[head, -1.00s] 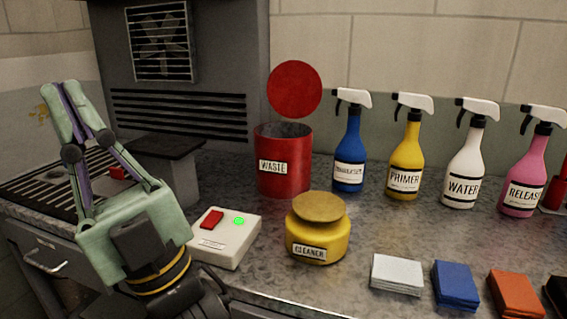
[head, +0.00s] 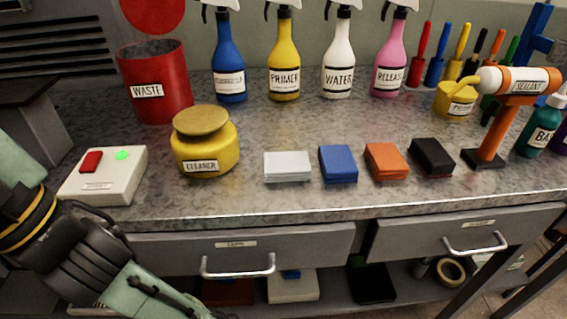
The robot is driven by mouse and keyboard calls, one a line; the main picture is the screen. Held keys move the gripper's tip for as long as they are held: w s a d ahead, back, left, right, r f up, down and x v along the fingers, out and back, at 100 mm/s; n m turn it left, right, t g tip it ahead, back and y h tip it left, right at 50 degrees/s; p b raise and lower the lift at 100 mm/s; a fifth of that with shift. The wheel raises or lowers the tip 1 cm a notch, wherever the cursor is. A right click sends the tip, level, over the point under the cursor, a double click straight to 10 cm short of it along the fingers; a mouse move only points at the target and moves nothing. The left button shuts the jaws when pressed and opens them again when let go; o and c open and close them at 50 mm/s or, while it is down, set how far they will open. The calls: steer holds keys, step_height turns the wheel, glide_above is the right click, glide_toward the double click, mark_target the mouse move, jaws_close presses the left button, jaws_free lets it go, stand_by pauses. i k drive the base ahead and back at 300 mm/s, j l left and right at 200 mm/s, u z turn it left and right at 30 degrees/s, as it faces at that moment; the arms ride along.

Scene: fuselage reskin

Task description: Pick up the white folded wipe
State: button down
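The white folded wipe (head: 288,167) lies flat on the workbench (head: 330,201) near its front edge. It is between the yellow cleaner jar and a blue folded wipe (head: 338,164), with a gap on each side. Only a green edge of my gripper (head: 14,164) shows at the far left of the head view. Its fingers are outside the picture, so I cannot see whether they are open or shut. My gripper is well left of the white wipe and apart from it.
The cleaner jar (head: 205,147), switch box (head: 104,176) and red waste bin (head: 155,85) stand left of the wipe. Orange (head: 386,162) and black (head: 432,157) wipes lie to its right. Spray bottles stand behind. The bench is bare just behind the wipe.

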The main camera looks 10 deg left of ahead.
mark_target(292, 165)
steer(key=k+j+z, duration=0.45)
steer(key=k+z, duration=0.25)
steer(key=k, duration=0.05)
